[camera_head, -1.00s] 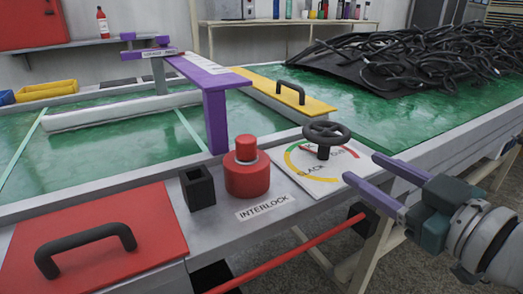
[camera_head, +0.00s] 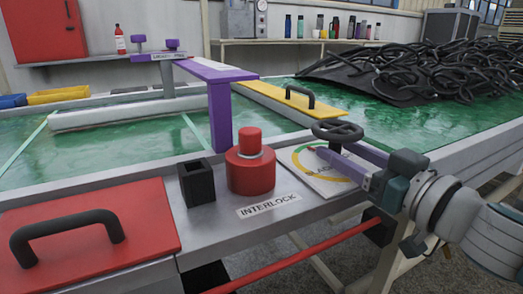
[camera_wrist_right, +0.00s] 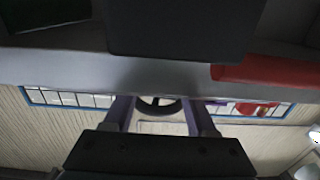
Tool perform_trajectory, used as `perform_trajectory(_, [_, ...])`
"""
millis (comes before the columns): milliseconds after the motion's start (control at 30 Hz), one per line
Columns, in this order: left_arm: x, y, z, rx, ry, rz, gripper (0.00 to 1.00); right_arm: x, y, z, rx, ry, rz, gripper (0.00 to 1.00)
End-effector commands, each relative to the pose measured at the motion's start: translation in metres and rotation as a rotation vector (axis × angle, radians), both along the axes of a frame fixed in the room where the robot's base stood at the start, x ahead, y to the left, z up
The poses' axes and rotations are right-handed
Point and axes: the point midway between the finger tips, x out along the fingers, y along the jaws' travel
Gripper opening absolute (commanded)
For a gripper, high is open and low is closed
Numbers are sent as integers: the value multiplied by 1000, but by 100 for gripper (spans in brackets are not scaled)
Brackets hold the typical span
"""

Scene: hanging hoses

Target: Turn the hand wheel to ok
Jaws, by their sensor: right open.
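The black hand wheel (camera_head: 337,129) stands on a short stem above a white dial plate (camera_head: 303,172) with a coloured arc. The yellow part of the arc and part of the word "SLACK" show. My right gripper covers the rest of the dial, so I cannot read the setting. My right gripper (camera_head: 334,148) is open with its purple fingers at the wheel, level with or just below its rim. In the right wrist view the wheel (camera_wrist_right: 157,104) shows between the two fingers; contact cannot be told. My left gripper is not in view.
A red cylinder (camera_head: 250,172) and a black square socket (camera_head: 196,183) stand left of the dial, by the INTERLOCK label (camera_head: 268,206). A purple post (camera_head: 220,117) rises behind. A red panel with a black handle (camera_head: 66,234) is at front left. Black hoses (camera_head: 420,65) lie at the back right.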

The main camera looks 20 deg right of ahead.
Motion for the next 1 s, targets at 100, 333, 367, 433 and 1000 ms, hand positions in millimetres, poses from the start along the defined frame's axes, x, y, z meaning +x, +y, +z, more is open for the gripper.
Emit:
perform_trajectory(100, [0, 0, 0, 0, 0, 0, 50, 1, 0, 0, 0, 1, -1, 57])
perform_trajectory(333, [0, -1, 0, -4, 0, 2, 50, 1, 0, 0, 0, 1, 0, 47])
perform_trajectory(367, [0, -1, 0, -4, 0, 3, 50, 1, 0, 0, 0, 1, 0, 44])
perform_trajectory(433, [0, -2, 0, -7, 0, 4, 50, 1, 0, 0, 0, 1, 0, 36])
perform_trajectory(1000, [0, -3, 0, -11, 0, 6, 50, 1, 0, 0, 0, 1, 0, 0])
